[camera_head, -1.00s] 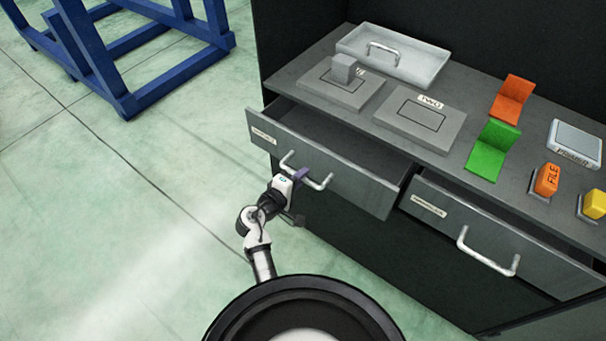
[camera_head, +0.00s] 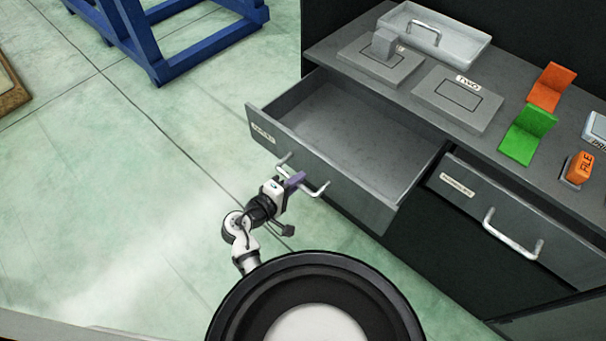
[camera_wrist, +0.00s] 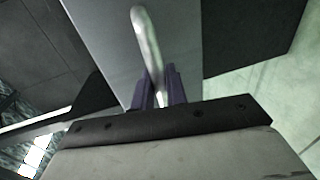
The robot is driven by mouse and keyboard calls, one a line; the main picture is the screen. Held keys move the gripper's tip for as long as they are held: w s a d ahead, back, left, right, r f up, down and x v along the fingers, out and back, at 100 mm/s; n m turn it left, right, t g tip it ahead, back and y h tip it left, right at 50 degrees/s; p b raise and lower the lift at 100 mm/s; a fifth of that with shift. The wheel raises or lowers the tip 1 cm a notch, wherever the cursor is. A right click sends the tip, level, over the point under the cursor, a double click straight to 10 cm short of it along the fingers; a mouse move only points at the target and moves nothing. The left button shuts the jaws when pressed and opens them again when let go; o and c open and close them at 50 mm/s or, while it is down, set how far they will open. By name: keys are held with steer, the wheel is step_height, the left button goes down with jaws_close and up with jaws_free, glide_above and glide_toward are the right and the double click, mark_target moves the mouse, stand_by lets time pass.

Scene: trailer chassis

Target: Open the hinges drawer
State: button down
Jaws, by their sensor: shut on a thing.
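The left drawer (camera_head: 345,135) of the grey cabinet stands well out, and its inside looks empty. A small label on its front is too small to read for certain. Its bar handle (camera_head: 312,190) is held by my gripper (camera_head: 294,180), whose purple fingers are shut on it near its middle. The wrist view shows the handle (camera_wrist: 148,45) between the purple fingers (camera_wrist: 161,90), with the drawer front behind. The right drawer (camera_head: 500,215) also has a label and a bar handle (camera_head: 512,236), and it stands out slightly.
A blue frame (camera_head: 155,50) stands at the back left.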

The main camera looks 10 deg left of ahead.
steer(key=shift+s+a, duration=0.1)
steer(key=c, duration=1.5)
jaws_free()
